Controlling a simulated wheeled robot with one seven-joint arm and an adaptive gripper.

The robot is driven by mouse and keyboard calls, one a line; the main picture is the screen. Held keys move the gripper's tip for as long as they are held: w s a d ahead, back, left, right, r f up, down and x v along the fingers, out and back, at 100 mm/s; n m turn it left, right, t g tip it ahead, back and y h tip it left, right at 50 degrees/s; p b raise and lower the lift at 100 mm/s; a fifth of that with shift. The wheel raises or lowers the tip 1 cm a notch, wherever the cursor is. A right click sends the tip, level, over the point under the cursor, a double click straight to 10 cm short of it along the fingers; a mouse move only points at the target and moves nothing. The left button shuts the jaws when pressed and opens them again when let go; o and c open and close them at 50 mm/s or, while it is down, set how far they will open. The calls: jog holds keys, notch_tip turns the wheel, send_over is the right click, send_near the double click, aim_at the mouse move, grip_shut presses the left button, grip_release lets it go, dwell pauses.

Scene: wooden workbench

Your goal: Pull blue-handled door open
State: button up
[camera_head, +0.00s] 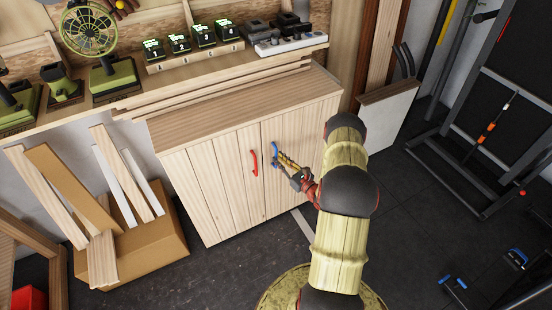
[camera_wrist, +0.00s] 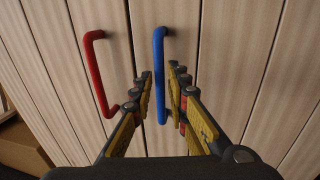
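The blue handle (camera_head: 274,152) is a vertical bar on the right door (camera_head: 298,140) of the light wooden cabinet. That door looks closed, flush with the left door. In the wrist view the blue handle (camera_wrist: 160,75) stands between the two fingers of my gripper (camera_wrist: 162,75), with a visible gap on each side. My gripper (camera_head: 281,160) is open at the handle's lower part; I cannot tell whether a finger touches it. The red handle (camera_head: 254,162) is on the left door, and in the wrist view the red handle (camera_wrist: 93,75) is left of my fingers.
A cardboard box (camera_head: 150,245) with wooden planks stands left of the cabinet. A white panel (camera_head: 385,118) leans to its right. Chargers (camera_head: 204,36) and tools stand on the bench above. The dark floor (camera_head: 230,270) before the cabinet is mostly clear.

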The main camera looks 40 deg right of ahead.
jog(key=shift+w, duration=1.4)
jog(key=shift+c, duration=0.8)
grip_shut()
